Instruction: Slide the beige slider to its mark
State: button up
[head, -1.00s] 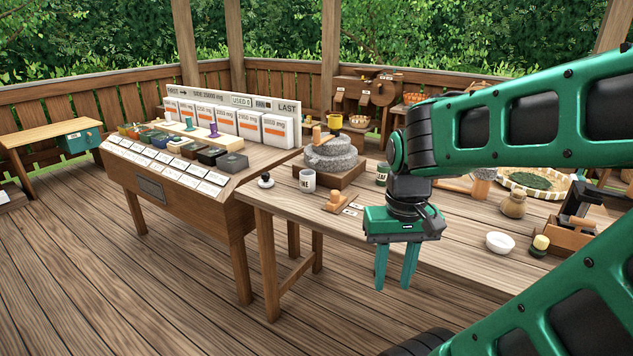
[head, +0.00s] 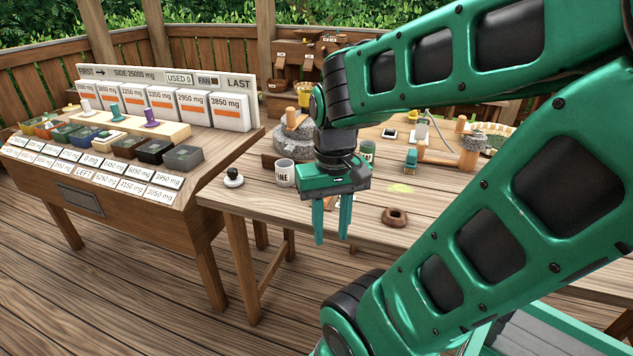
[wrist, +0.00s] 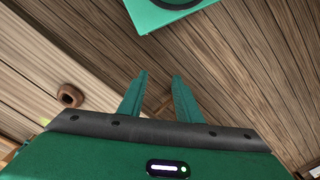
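A pale, off-white to beige knob (head: 86,106) stands at the left of a cream rail (head: 178,131) on the sloped desk, and I take it for the beige slider. A teal knob (head: 116,113) and a purple knob (head: 151,118) stand to its right on the same rail. I cannot make out its mark at this size. My gripper (head: 332,238) is open and empty, pointing down by the front edge of the plank table, well to the right of the rail. In the wrist view my gripper (wrist: 158,76) shows nothing between its fingers.
Upright signs (head: 194,108) stand behind the rail, and small dark boxes (head: 183,158) and label cards (head: 90,160) lie in front. A white cup (head: 285,173), a black-knobbed piece (head: 233,178) and a brown ring (head: 395,217) are on the plank table (head: 440,215). Open floor lies before the desk.

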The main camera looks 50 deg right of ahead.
jog(key=shift+o, duration=1.6)
jog(key=shift+d+r+n, duration=0.4)
jog(key=shift+r, duration=0.3)
jog(key=w+d+r+n, duration=0.1)
jog(key=w+d+n, duration=1.2)
jog(key=w+d, duration=0.6)
notch_tip(320, 180, down, 10)
jog(key=shift+s+d+f, duration=0.1)
jog(key=shift+d, duration=0.05)
